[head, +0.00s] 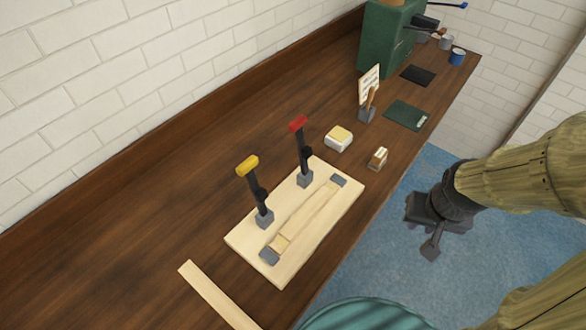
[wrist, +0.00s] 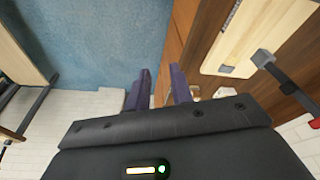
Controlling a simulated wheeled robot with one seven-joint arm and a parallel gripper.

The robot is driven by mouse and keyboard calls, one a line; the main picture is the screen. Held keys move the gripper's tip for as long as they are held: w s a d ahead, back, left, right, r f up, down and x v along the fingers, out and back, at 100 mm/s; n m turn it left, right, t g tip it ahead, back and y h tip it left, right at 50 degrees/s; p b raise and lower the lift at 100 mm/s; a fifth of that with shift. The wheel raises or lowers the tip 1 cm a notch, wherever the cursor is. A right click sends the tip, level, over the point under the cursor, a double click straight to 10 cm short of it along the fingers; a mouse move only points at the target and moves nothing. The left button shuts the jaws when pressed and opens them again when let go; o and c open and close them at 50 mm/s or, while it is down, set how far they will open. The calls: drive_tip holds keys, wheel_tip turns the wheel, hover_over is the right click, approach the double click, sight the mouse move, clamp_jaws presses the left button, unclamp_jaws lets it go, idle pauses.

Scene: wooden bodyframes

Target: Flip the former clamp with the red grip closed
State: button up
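The clamp with the red grip (head: 298,124) stands on the far part of a pale wooden former board (head: 249,240). Its black lever points up from a grey base block, red grip on top. It also shows at the right of the wrist view, where its red grip (wrist: 314,123) is partly cut off. A second clamp with a yellow grip (head: 247,166) also stands upright on the near part. My gripper (head: 431,248) is right of the bench, above the blue floor, away from both clamps. In the wrist view its two dark fingers (wrist: 161,88) stand apart with nothing between.
A wooden strip (head: 310,218) lies along the board between grey end blocks. A loose strip (head: 215,294) lies nearer. A yellow-and-white block (head: 339,138), a small wooden block (head: 378,158) and a brush-like tool (head: 368,108) are beyond the board. A brick wall runs behind the bench.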

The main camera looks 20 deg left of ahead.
drive_tip(key=shift+w+a+r, duration=0.1)
drive_tip(key=shift+w+a, duration=0.05)
drive_tip(key=shift+w, duration=0.15)
drive_tip(key=c, duration=0.4)
drive_tip(key=w+a+r+n, duration=0.3)
drive_tip(key=w+a, duration=0.3)
drive_tip(key=w, duration=0.3)
drive_tip(key=w+a+r+n, duration=0.3)
drive_tip(key=w+a, duration=0.1)
drive_tip(key=a, duration=0.6)
drive_tip(key=w+a+r+n+g+y, duration=0.1)
drive_tip(key=w+a+r+n, duration=0.2)
drive_tip(key=a, duration=0.7)
drive_tip(key=w+a+r+n+g, duration=0.1)
drive_tip(key=w+a+r+n, duration=0.2)
drive_tip(key=a, duration=0.7)
drive_tip(key=shift+w+a+r+n+y, duration=0.15)
drive_tip(key=shift+w+r+n+y, duration=0.2)
drive_tip(key=shift+w+n, duration=0.5)
